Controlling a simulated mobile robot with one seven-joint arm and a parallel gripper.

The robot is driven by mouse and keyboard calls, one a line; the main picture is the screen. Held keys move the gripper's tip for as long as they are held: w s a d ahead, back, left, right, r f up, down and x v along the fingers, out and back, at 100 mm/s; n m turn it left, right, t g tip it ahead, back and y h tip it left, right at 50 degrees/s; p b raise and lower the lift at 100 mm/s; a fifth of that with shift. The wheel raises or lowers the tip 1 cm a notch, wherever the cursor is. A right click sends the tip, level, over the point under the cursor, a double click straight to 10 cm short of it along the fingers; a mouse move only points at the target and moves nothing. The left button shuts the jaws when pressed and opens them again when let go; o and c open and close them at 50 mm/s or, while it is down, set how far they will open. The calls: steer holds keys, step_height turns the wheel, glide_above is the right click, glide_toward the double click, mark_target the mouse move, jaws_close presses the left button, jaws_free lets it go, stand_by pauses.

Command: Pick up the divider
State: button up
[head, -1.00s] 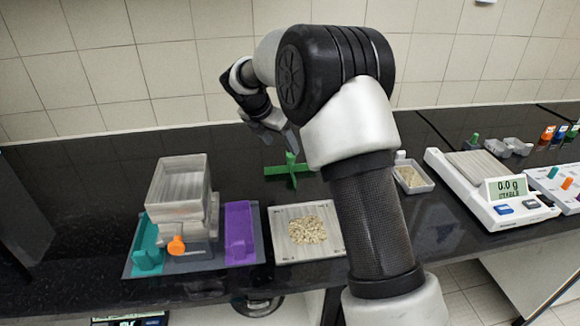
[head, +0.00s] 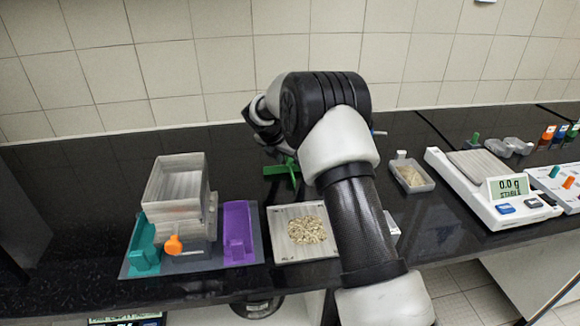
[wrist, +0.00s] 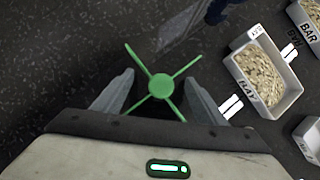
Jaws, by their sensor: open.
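The divider (head: 282,169) is a green cross-shaped piece standing on the black bench behind the square grain tray. In the wrist view the divider (wrist: 160,86) is seen from above, with a round hub and four thin vanes. My gripper (wrist: 160,78) is open, with one grey finger on each side of the hub. The lower vanes reach in between the fingers; I cannot tell whether they touch. In the head view my gripper (head: 284,150) is over the divider, and my arm hides part of both.
A square tray of grain (head: 290,248) lies in front of the divider. To the left are a clear sieve stack (head: 175,190), a teal block (head: 143,258) and a purple holder (head: 238,235). A small grain tray (head: 424,187) and a scale (head: 485,208) are to the right.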

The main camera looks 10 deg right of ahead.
steer(key=c, duration=1.6)
steer(key=shift+o, duration=0.2)
steer(key=shift+r, duration=0.1)
